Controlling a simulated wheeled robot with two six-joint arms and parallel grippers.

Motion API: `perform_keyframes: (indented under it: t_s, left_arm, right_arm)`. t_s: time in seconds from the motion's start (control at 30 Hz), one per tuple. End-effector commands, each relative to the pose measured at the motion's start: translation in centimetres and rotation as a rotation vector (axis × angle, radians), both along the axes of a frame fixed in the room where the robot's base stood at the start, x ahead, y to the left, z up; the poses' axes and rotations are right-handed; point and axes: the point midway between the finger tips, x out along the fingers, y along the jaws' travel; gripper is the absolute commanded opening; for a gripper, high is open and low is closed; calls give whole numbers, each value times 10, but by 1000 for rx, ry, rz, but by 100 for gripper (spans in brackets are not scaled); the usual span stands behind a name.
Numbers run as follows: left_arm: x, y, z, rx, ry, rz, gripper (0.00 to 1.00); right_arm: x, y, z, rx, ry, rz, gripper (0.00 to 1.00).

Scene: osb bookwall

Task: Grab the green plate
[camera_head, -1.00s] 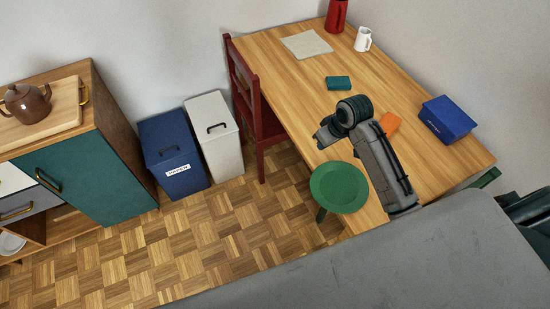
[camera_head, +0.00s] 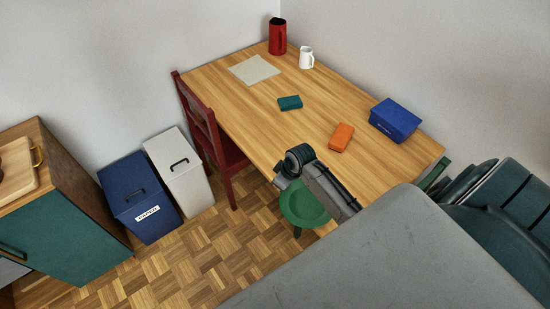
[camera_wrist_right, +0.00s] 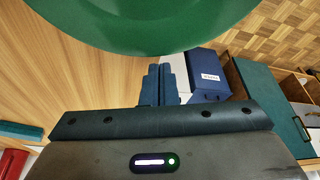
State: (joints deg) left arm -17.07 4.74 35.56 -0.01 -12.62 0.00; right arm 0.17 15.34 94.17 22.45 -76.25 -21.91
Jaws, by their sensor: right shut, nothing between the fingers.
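A round green plate-like disc (camera_head: 303,207) shows by the near left edge of the table, partly hidden by my right arm. A green leg-like part shows below it; I cannot tell whether it is a plate on a stool or one piece. My right gripper (camera_head: 281,182) is shut and empty, at the upper left of the disc in the head view. In the right wrist view the disc (camera_wrist_right: 150,25) fills the top, beyond and apart from the shut fingers (camera_wrist_right: 164,82). My left gripper is not in view.
The wooden table (camera_head: 225,85) holds an orange block (camera_head: 341,137), a teal block (camera_head: 290,102), a blue box (camera_head: 396,119), a red pitcher (camera_head: 277,36) and a white jug (camera_head: 306,57). A red chair (camera_head: 207,125) and two bins (camera_head: 138,197) stand left. Parquet floor (camera_head: 215,260) is open.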

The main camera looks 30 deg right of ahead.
Motion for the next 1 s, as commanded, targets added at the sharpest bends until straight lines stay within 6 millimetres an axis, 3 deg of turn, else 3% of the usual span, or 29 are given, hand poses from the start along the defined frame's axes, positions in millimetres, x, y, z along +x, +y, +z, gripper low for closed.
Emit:
perform_keyframes:
  t_s: [0.47,0.7,1.0]
  left_arm:
    - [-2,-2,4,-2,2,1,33]
    - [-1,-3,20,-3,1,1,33]
    - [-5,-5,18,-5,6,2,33]
  right_arm:
    - [-7,-3,1,0,0,0,0]
    - [-14,-6,3,0,1,-1,0]
    - [-15,-6,0,0,0,-1,0]
